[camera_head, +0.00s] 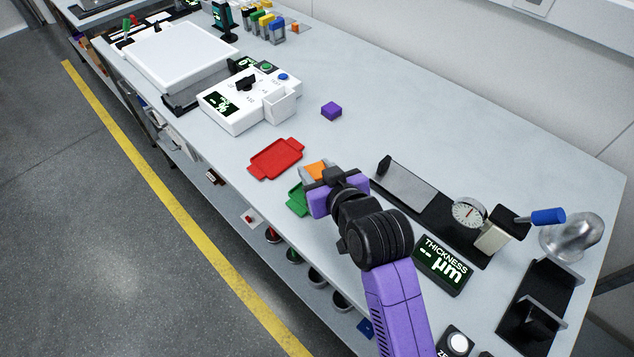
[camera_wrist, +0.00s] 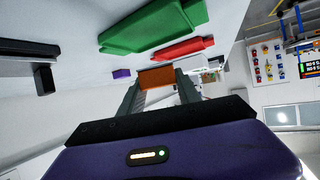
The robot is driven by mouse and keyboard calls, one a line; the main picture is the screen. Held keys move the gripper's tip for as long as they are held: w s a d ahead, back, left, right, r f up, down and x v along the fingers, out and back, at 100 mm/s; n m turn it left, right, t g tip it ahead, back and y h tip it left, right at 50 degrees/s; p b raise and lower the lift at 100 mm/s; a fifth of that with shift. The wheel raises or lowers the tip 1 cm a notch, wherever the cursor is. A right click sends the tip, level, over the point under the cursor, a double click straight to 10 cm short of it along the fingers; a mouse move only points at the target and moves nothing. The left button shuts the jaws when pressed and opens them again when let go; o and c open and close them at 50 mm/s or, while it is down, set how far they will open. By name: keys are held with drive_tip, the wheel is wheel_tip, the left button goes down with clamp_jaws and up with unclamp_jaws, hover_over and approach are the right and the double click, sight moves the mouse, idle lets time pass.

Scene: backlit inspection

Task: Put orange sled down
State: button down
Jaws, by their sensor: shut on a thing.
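The orange sled (camera_head: 315,170) is between the fingers of my gripper (camera_wrist: 160,85), which is shut on it. In the wrist view the orange sled (camera_wrist: 157,77) shows as an orange block at the fingertips. In the head view my gripper (camera_head: 322,180) is over the bench near its front edge, beside a green tray (camera_head: 297,199) that my gripper partly hides. The green tray also shows in the wrist view (camera_wrist: 150,28). I cannot tell whether the sled touches the bench.
A red tray (camera_head: 276,159) lies to the left and a purple cube (camera_head: 331,111) behind it. A thickness gauge (camera_head: 469,212) on a black base and its display (camera_head: 442,264) stand to the right. A white instrument box (camera_head: 240,103) stands further left. The bench between the purple cube and the gauge is clear.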

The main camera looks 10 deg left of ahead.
drive_tip(key=shift+f, duration=2.35)
drive_tip(key=shift+f, duration=0.2)
drive_tip(key=c, duration=1.1)
unclamp_jaws()
drive_tip(key=shift+r, duration=0.25)
drive_tip(key=v, duration=1.1)
drive_tip(key=shift+s+d, duration=0.1)
drive_tip(key=shift+s, duration=0.3)
drive_tip(key=shift+s+r, duration=0.1)
drive_tip(key=shift+r, duration=0.05)
